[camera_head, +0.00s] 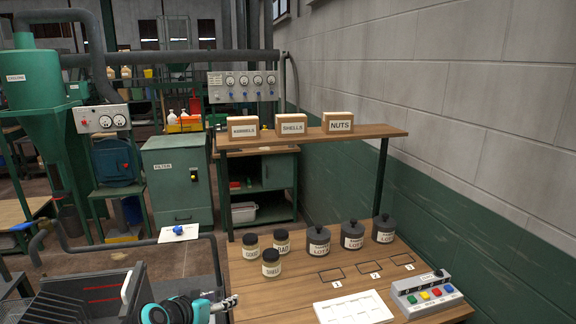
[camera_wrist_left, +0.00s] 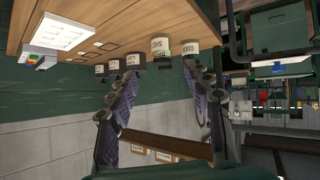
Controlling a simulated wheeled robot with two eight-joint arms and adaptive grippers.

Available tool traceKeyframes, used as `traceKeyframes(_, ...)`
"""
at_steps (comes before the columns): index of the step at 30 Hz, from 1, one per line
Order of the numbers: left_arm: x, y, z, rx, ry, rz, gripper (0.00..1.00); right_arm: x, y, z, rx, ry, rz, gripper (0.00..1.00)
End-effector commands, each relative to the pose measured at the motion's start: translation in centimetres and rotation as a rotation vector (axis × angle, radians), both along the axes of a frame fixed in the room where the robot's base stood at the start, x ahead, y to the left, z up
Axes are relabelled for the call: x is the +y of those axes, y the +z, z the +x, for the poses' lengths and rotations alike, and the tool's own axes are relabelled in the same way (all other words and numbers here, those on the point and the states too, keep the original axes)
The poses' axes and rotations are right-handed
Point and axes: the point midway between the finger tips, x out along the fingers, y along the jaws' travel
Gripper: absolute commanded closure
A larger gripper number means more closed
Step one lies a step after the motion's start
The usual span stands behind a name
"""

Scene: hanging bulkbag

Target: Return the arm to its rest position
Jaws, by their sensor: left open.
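My left gripper (camera_head: 230,303) shows at the bottom of the head view, at the end of my teal and white arm, by the near left edge of the wooden workbench (camera_head: 300,292). In the left wrist view its two dark ridged fingers (camera_wrist_left: 163,72) are spread apart with nothing between them. That view looks upside down, with the bench along the top and the jars hanging beyond the fingertips. My right gripper is in neither view.
Three cream-labelled jars (camera_head: 271,263) and three grey lidded pots (camera_head: 353,234) stand on the bench. A white tray (camera_head: 353,307) and a button box (camera_head: 426,295) are at its front. A dark slatted bin (camera_head: 75,300) lies left of my arm.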

Motion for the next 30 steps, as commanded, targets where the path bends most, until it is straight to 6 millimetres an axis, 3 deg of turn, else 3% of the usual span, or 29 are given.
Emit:
traceKeyframes(1, -1.0, -0.5, -2.8, 0.047, 0.003, 0.016, 0.5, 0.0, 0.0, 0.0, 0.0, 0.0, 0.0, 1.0)
traceKeyframes(6, -1.9, -3.2, -11.6, 0.206, 0.072, 0.079, 0.5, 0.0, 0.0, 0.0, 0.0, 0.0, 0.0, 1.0)
traceKeyframes(9, -1.3, -4.9, -15.8, 0.27, 0.127, 0.121, 0.5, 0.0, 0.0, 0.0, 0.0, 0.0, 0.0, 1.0)
traceKeyframes(12, -0.6, -6.2, -18.8, 0.31, 0.179, 0.154, 0.5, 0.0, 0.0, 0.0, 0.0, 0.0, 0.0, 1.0)
traceKeyframes(17, 0.3, -7.4, -21.1, 0.337, 0.231, 0.183, 0.5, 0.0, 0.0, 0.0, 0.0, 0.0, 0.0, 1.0)
traceKeyframes(23, 0.5, -7.5, -21.4, 0.34, 0.24, 0.187, 0.5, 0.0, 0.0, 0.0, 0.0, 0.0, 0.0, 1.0)
traceKeyframes(26, 0.5, -7.5, -21.4, 0.34, 0.24, 0.188, 0.66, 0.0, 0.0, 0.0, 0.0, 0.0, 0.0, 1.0)
traceKeyframes(30, 0.5, -7.5, -21.3, 0.34, 0.24, 0.188, 0.66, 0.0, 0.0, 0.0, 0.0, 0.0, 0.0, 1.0)
